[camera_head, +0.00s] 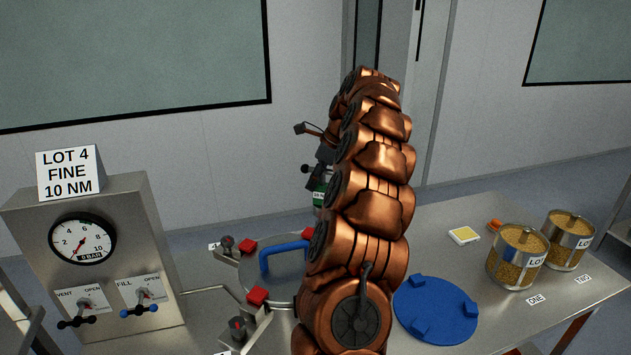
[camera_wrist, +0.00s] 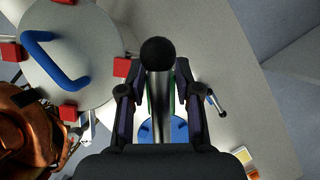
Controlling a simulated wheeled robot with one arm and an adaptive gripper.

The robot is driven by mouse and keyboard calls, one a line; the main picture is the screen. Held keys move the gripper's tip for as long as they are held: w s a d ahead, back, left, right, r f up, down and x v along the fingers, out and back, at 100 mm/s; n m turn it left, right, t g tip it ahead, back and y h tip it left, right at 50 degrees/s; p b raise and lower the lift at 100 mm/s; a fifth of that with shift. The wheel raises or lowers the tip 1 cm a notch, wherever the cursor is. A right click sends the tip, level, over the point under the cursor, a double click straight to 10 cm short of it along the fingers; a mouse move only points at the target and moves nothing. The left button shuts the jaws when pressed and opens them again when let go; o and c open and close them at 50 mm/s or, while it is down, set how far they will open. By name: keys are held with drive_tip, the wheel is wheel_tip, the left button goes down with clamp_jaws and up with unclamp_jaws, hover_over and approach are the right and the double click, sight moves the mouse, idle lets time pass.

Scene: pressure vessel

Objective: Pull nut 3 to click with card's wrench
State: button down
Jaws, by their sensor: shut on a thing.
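A card (camera_head: 69,173) reading "LOT 4 FINE 10 NM" stands on the grey panel. My gripper (camera_head: 322,155) is raised beyond the vessel lid, partly hidden by my arm. In the wrist view my gripper (camera_wrist: 158,92) is shut on a wrench (camera_wrist: 158,54) with a black ball end, a metal shaft and green edges. The wrench's green part (camera_head: 319,194) hangs below my gripper in the head view; its small label is only partly legible. The round vessel lid (camera_head: 254,276) has a blue handle and red blocks at its rim. I cannot tell which nut is 3.
The panel holds a gauge (camera_head: 82,239) and VENT and FILL levers. A blue disc (camera_head: 436,310) lies right of my arm. Two grain-filled jars (camera_head: 516,257) and a small yellow-topped tray (camera_head: 464,235) stand right. A small lever-like thing (camera_wrist: 216,106) shows right of my gripper.

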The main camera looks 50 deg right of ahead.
drive_tip(key=shift+r, duration=1.2)
